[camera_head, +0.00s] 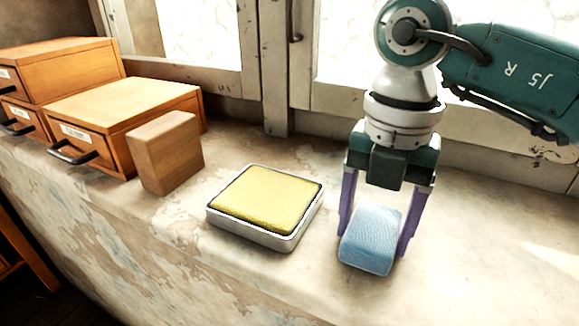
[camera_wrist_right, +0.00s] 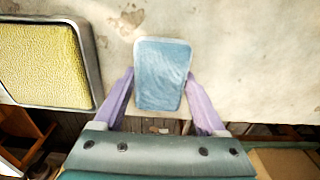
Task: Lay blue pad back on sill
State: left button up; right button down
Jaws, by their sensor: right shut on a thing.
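The blue pad (camera_head: 371,240) is between the two purple fingers of my right gripper (camera_head: 377,238), over the front part of the sill (camera_head: 300,286). The gripper points down and is shut on the pad, one finger on each side. In the right wrist view the blue pad (camera_wrist_right: 162,74) shows between the fingertips (camera_wrist_right: 160,88). I cannot tell whether the pad's underside touches the sill. My left gripper is not in view.
A metal tray (camera_head: 290,243) with a yellow pad (camera_head: 266,198) lies left of the blue pad. Farther left are a wooden block (camera_head: 166,153) and wooden drawer boxes (camera_head: 125,112). Window frames (camera_head: 273,70) stand behind. The sill right of my gripper is clear.

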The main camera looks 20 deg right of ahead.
aim_at(374, 222)
jog(key=shift+f, duration=0.2)
grip_release()
jog(key=shift+r, duration=0.1)
jog(key=shift+r, duration=0.3)
jog(key=r, duration=0.3)
jog(key=r+b, duration=0.1)
jog(key=r, duration=0.3)
jog(key=shift+w+d, duration=0.15)
jog(key=shift+w, duration=0.05)
jog(key=shift+r+p, duration=0.35)
jog(key=shift+r, duration=2)
jog(key=shift+s, duration=0.1)
